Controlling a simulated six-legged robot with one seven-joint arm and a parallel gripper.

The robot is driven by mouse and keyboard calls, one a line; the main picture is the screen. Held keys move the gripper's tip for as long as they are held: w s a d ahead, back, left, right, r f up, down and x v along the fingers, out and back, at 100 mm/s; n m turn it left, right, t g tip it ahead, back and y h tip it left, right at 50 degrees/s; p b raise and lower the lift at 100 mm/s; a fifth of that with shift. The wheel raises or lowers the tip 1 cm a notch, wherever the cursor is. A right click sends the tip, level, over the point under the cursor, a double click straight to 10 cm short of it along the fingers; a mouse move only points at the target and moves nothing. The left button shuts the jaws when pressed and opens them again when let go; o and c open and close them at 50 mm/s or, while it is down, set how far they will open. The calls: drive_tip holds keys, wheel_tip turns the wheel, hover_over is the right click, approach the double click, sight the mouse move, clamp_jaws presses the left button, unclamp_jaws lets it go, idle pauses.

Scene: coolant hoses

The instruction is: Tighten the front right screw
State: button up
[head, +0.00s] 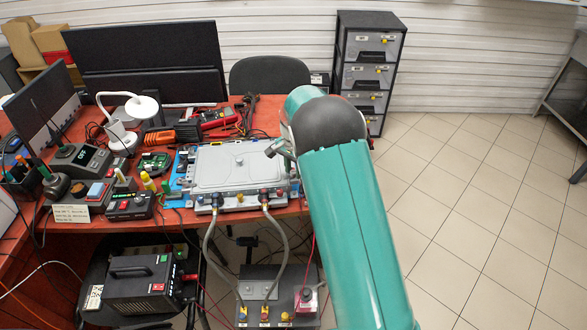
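A grey metal unit (233,165) with a raised flat lid lies on a blue mat on the red table. Two grey hoses (286,238) run down from fittings on its front edge. The front right corner of the unit is close to my teal arm, and its screw is too small to make out. A small grey end part, seemingly my gripper (280,148), shows left of my arm's dark joint, over the unit's back right area. Its fingers are not clear, and the arm hides the rest. I cannot tell whether it touches anything.
A dark box (270,290) below the table takes the hoses' lower ends. Meters and tools crowd the table's left side. A black chair (270,75) and drawer cabinet (368,65) stand behind. The tiled floor at right is clear.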

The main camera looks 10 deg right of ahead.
sight(294, 172)
drive_tip(key=shift+o, duration=0.6)
wheel_tip(294, 172, up, 14)
idle(0.5)
drive_tip(key=s+r+n+t, duration=0.3)
drive_tip(key=s+r+n, duration=0.2)
drive_tip(key=s+r, duration=1.1)
drive_tip(key=s+f+n+t, duration=0.1)
drive_tip(key=s+n, duration=0.1)
drive_tip(key=s, duration=0.8)
drive_tip(key=s+f+n+t, duration=0.1)
drive_tip(key=s+f+n, duration=0.1)
drive_tip(key=s, duration=0.9)
drive_tip(key=shift+s+f+n+t, duration=0.15)
drive_tip(key=shift+f+n+t, duration=0.15)
drive_tip(key=shift+n, duration=0.3)
